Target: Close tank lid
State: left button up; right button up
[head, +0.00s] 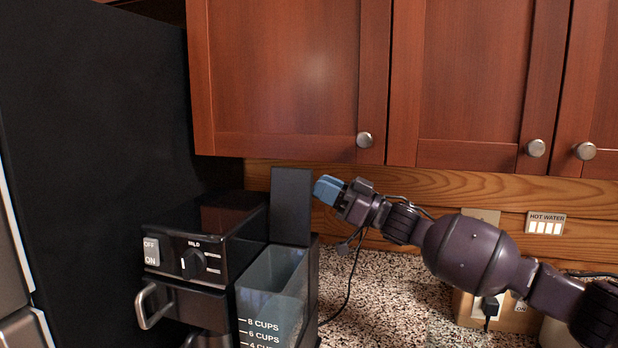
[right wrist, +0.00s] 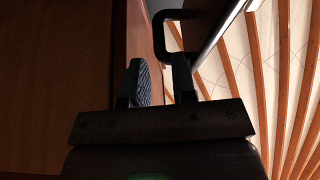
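The water tank (head: 272,290) is a clear box with cup marks at the right side of a black coffee maker (head: 207,245). Its lid (head: 291,206) is a dark flat panel that stands upright at the back of the tank, so the tank top is uncovered. My right gripper (head: 327,189), with blue fingertips, is just right of the lid's upper part. I cannot tell whether it touches the lid. In the right wrist view its two fingers (right wrist: 160,85) stand a little apart, with nothing seen between them. My left gripper is not in view.
Wooden cabinets (head: 290,75) with round knobs hang above. A tall black panel (head: 95,150) stands left of the coffee maker. The speckled counter (head: 385,290) is mostly clear to the right, with a cable (head: 350,285) and a hot-water switch plate (head: 545,224) behind.

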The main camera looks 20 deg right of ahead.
aim_at(309, 179)
jog(key=shift+x, duration=1.95)
grip_shut()
